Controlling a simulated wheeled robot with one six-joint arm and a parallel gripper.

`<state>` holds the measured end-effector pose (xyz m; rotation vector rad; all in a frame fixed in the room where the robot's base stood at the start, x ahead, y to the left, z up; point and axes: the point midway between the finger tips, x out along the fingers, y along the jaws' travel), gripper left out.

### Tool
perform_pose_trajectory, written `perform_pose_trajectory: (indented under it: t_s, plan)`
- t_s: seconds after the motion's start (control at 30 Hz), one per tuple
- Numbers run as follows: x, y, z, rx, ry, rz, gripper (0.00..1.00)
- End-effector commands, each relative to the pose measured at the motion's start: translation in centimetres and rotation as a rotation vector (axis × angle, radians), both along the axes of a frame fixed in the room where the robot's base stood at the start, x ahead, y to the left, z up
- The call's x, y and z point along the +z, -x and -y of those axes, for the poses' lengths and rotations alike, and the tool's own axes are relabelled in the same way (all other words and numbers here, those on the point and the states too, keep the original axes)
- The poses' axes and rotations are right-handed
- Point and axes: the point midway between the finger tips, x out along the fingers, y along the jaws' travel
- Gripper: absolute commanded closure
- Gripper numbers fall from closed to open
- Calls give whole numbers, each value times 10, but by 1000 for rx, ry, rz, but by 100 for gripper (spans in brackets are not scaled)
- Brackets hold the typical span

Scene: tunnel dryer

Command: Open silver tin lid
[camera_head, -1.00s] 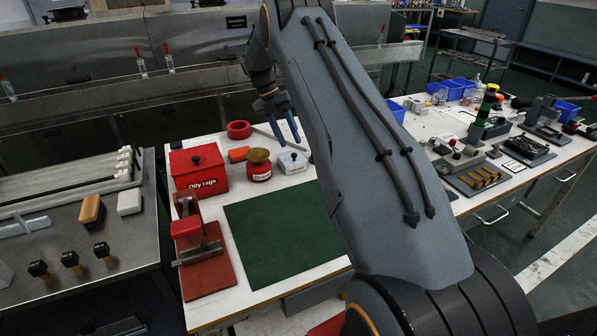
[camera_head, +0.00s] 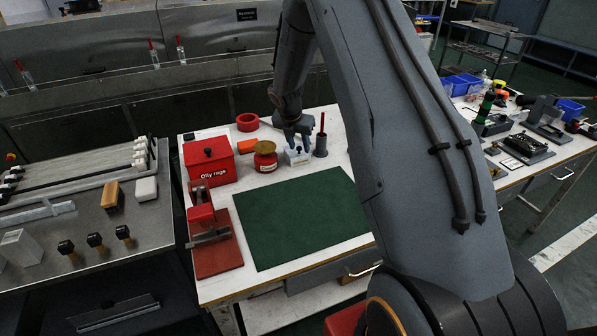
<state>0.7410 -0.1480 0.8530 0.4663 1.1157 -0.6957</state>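The silver tin (camera_head: 298,160) is a small pale box on the white workbench, behind the green mat and right of a red Drene-like labelled can (camera_head: 265,157).
A dark cup with a red-handled tool (camera_head: 321,141) stands close right of the tin. A red "Oily rags" box (camera_head: 209,160) and a red tape roll (camera_head: 247,122) are to the left. The green mat (camera_head: 300,220) in front is clear.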

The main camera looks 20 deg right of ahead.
Motion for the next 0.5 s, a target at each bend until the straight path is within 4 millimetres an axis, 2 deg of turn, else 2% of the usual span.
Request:
perform_pose_trajectory:
  t_s: [0.03,0.33,0.4,0.5]
  plan:
    - [15,-2,-4,2,2,8,65]
    - [65,13,-20,3,2,6,65]
    - [74,19,-24,-11,-4,7,65]
    - [75,36,-32,-131,-56,25,65]
